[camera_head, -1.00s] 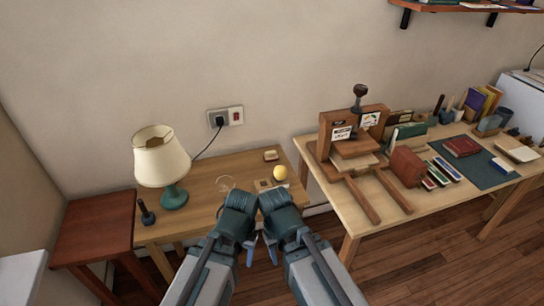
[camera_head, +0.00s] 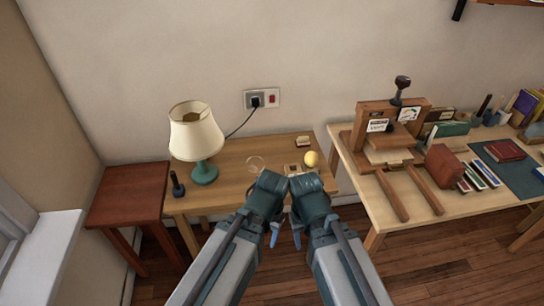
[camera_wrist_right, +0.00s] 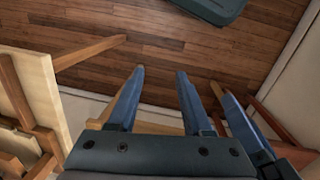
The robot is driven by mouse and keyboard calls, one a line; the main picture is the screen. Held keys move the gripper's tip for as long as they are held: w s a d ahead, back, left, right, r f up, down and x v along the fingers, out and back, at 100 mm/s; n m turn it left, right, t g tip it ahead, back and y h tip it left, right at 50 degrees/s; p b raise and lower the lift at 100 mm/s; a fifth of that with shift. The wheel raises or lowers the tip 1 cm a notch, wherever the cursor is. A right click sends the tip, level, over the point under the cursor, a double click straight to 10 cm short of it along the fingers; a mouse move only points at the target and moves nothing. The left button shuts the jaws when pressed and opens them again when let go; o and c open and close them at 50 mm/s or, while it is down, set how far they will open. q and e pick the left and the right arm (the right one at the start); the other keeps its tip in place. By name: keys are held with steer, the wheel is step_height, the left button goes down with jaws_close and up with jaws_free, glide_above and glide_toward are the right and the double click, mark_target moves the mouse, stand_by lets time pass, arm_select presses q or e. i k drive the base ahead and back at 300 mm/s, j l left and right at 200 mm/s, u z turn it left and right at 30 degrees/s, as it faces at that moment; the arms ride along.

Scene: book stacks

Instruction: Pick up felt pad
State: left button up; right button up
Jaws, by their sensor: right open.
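I cannot tell for sure which thing is the felt pad. A small flat square piece (camera_head: 293,169) lies near the front of the small wooden desk (camera_head: 232,160), partly hidden behind my grippers. A small tan block (camera_head: 303,141) lies at the desk's back edge. My right gripper (camera_head: 297,238) points down in front of the desk, touching nothing. In the right wrist view its fingers (camera_wrist_right: 157,80) are apart and empty, over the floor. My left gripper (camera_head: 273,239) hangs close beside it; its jaw gap is hidden.
The desk also holds a lamp (camera_head: 196,140), a yellow ball (camera_head: 311,159), a clear round object (camera_head: 256,163) and a dark-handled tool (camera_head: 177,185). A red-brown side table (camera_head: 127,190) stands left. A workbench (camera_head: 390,225) with a wooden press (camera_head: 392,130) stands right.

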mark_target(304, 141)
steer(key=i+l+u, duration=0.45)
steer(key=i, duration=0.15)
steer(key=i+l+u, duration=0.5)
steer(key=i+j, duration=0.05)
